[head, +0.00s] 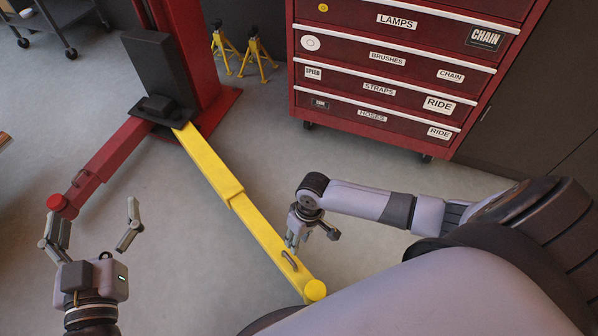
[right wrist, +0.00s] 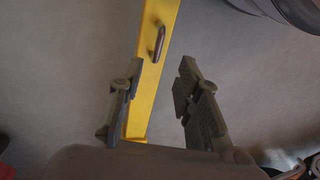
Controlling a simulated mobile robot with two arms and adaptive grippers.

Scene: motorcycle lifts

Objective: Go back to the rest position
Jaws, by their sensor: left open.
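My left gripper (head: 92,225) is open and empty at the lower left of the head view, with its two fingers spread wide over the floor. My right gripper (head: 312,240) is in the middle of the head view, beside the outer part of the yellow lift arm (head: 232,195). In the right wrist view its fingers (right wrist: 160,80) stand apart with nothing held between them. The yellow arm (right wrist: 152,75) runs behind them, and its small handle (right wrist: 158,42) shows just beyond the fingertips. The handle (head: 289,260) also shows in the head view, close to the right gripper.
A red lift arm (head: 105,165) with a round red pad (head: 57,202) lies beyond my left gripper. The red lift post (head: 192,60) stands behind. A red drawer cabinet (head: 390,80) and yellow stands (head: 240,52) are at the back. Grey floor between is clear.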

